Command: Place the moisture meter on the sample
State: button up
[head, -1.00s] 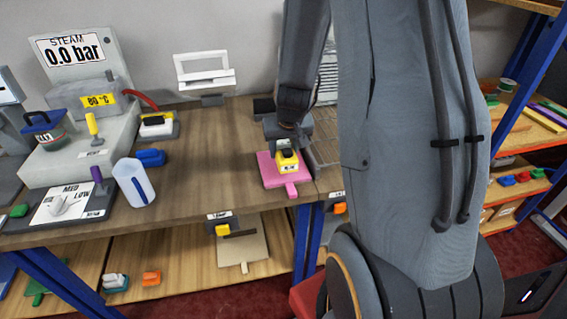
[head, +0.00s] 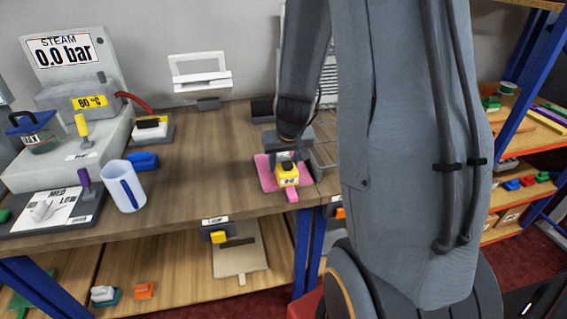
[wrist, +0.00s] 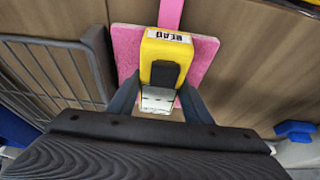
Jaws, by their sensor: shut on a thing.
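The moisture meter (head: 287,176) is a yellow block with a black pad and a white label, seen close in the wrist view (wrist: 178,55). The sample (head: 265,182) is a flat pink square with a strap at its front edge. It lies on the wooden bench, and its pink surface shows around the meter in the wrist view (wrist: 204,50). My gripper (wrist: 158,100) is shut on the meter, one finger on each side, above the sample. I cannot tell whether the meter's underside touches the pink surface. My arm hides part of the sample's back in the head view.
A wire rack (wrist: 50,70) lies close beside the sample. The steam unit (head: 80,115) is at the far left. The bench between is bare.

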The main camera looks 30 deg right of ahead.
jog(key=o, duration=1.2)
jog(key=p+v, duration=1.1)
jog(key=v, duration=0.1)
jog(key=shift+a+r, duration=0.1)
jog(key=shift+r, duration=0.05)
jog(key=s+a+r+n, duration=0.1)
jog(key=s+a+r, duration=0.3)
jog(key=s+a, duration=0.1)
jog(key=s+a+r+n+g+y, duration=0.1)
jog(key=s+a+r+n, duration=0.1)
jog(key=s+a+r, duration=0.2)
jog(key=s+a, duration=0.2)
jog(key=a, duration=0.2)
jog(key=shift+s+a+g, duration=0.2)
jog(key=shift+a+g, duration=0.1)
